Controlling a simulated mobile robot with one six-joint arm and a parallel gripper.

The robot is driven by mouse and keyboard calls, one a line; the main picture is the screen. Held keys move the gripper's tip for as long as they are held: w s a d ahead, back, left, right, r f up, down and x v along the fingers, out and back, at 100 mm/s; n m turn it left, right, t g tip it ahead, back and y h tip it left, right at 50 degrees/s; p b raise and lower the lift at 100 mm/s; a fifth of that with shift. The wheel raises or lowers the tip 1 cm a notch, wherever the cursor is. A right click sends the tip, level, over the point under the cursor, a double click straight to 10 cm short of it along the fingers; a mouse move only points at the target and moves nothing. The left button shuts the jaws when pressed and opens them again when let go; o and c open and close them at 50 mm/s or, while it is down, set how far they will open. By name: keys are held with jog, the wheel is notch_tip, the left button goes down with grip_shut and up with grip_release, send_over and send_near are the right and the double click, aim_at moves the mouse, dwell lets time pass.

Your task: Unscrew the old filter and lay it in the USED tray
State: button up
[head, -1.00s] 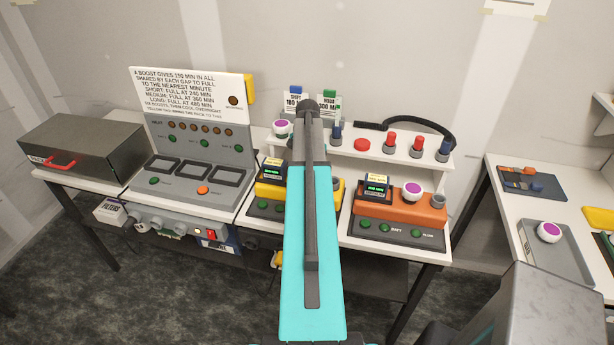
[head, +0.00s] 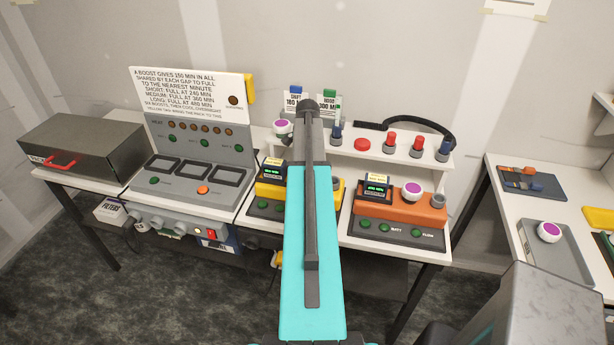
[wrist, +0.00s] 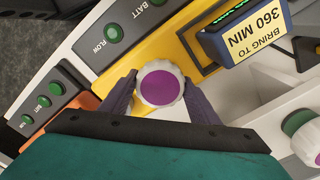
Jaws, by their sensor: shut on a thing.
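My gripper (wrist: 161,90) is shut on a white ribbed filter (wrist: 161,86) with a purple top, one finger on each side. The filter is at the yellow unit (wrist: 195,42); I cannot tell whether it is still threaded in. In the head view my arm hides this filter and the gripper, and the yellow unit (head: 268,190) shows beside the arm. A grey tray (head: 572,268) on the right table holds a similar purple-topped filter (head: 549,231). No USED label is readable on it.
The orange unit (head: 385,210) carries another purple-topped filter (head: 412,191). One more (head: 283,127) stands on the white shelf's left end. The shelf also holds red and blue-topped pieces. A gap separates the bench from the right table, where a dark tray (head: 520,190) holds small parts.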

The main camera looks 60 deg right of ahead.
jog(key=shift+s+n, duration=0.1)
jog(key=shift+n, duration=1.6)
jog(key=n, duration=0.7)
jog(key=shift+a+n, duration=0.1)
jog(key=shift+n, duration=0.3)
jog(key=n, duration=0.3)
jog(key=shift+s+n, duration=0.1)
jog(key=shift+n, duration=0.3)
jog(key=n, duration=0.6)
jog(key=shift+p, duration=0.3)
jog(key=shift+n, duration=3.2)
jog(key=o, duration=1.2)
